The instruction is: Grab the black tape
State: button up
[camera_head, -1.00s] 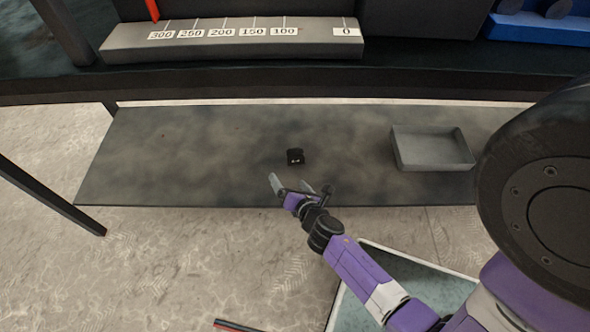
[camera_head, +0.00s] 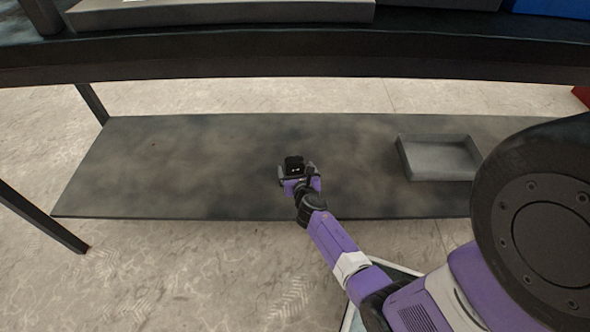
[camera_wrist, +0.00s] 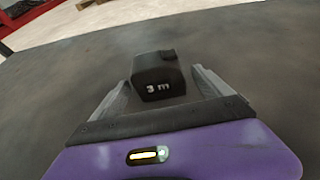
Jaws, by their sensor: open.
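The black tape (camera_head: 294,164) is a small dark block on the grey lower shelf, near its middle. In the wrist view the tape (camera_wrist: 158,76) carries the white marking "3 m". My gripper (camera_head: 296,172) reaches it from the near side. In the wrist view my gripper (camera_wrist: 158,92) is open, with one grey finger on each side of the tape. I cannot tell whether either finger touches it. The tape's lower near part is partly hidden by my gripper.
The lower shelf (camera_head: 160,170) is otherwise mostly bare, with free room left of the tape. A shallow grey tray (camera_head: 438,158) stands to the right on it. A dark leg (camera_head: 42,217) stands at the left.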

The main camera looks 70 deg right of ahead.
aim_at(295, 159)
jog(key=shift+x, duration=1)
jog(key=c, duration=1.7)
jog(key=shift+c, duration=0.2)
jog(key=shift+r, duration=0.15)
notch_tip(295, 159, up, 20)
jog(key=p, duration=1.7)
